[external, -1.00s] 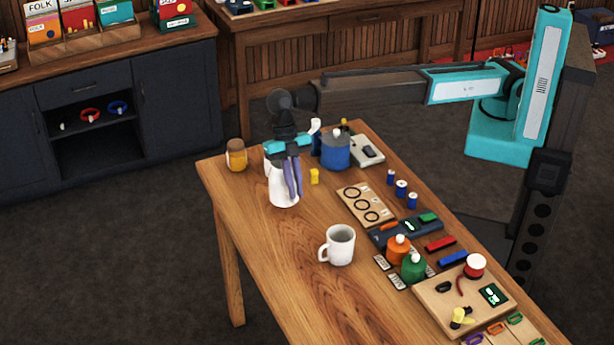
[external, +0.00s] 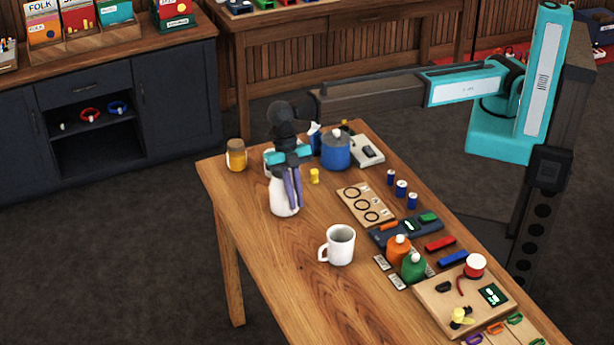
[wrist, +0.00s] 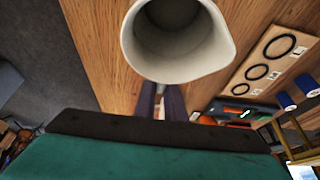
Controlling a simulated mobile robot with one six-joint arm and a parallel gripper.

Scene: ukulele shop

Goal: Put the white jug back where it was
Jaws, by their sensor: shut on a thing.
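The white jug (external: 283,203) is upright at the left part of the wooden table, partly hidden by my gripper. My gripper (external: 294,203) points down and is shut on the jug. In the wrist view the jug's round rim and dark inside (wrist: 178,30) face the camera, with a pouring lip on one side. The fingers (wrist: 160,98) meet at the jug's near side, where the handle is mostly hidden. I cannot tell whether the jug's base touches the table (external: 262,245).
A white mug (external: 340,246) stands to the jug's lower right. An amber jar (external: 236,156) is to its left, a blue pot (external: 336,152) and small yellow object (external: 314,176) to its right. Bare wood lies in front. The right side is crowded with small items.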

